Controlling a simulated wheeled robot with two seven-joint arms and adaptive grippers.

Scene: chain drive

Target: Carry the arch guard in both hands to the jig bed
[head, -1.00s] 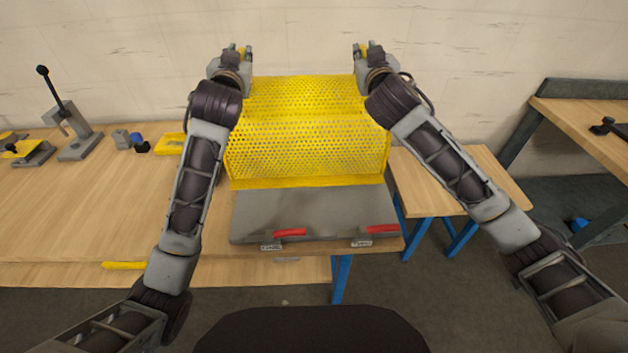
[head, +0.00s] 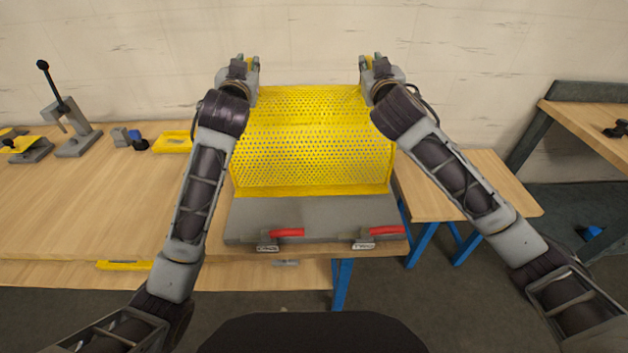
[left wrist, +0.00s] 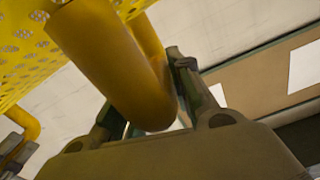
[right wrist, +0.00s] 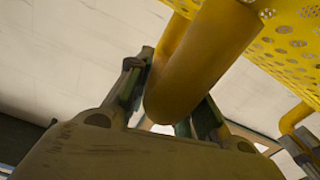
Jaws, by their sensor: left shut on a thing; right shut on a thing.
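The arch guard (head: 313,155) is a yellow perforated sheet cover with a handle on each side. In the head view it hangs between my two grippers, over the rear part of the grey jig bed (head: 310,216). My left gripper (head: 247,66) is shut on one yellow handle, which shows between its fingers in the left wrist view (left wrist: 115,65). My right gripper (head: 371,64) is shut on the other handle, seen in the right wrist view (right wrist: 200,65). The guard hides the back of the bed; I cannot tell whether its lower edge touches the bed.
Two red-handled clamps (head: 288,233) (head: 384,231) sit along the bed's front edge. On the wooden bench (head: 90,200) to the left stand a lever press (head: 70,125), small parts and a yellow tray (head: 172,142). A smaller wooden table (head: 470,185) is at the right. A wall is close behind.

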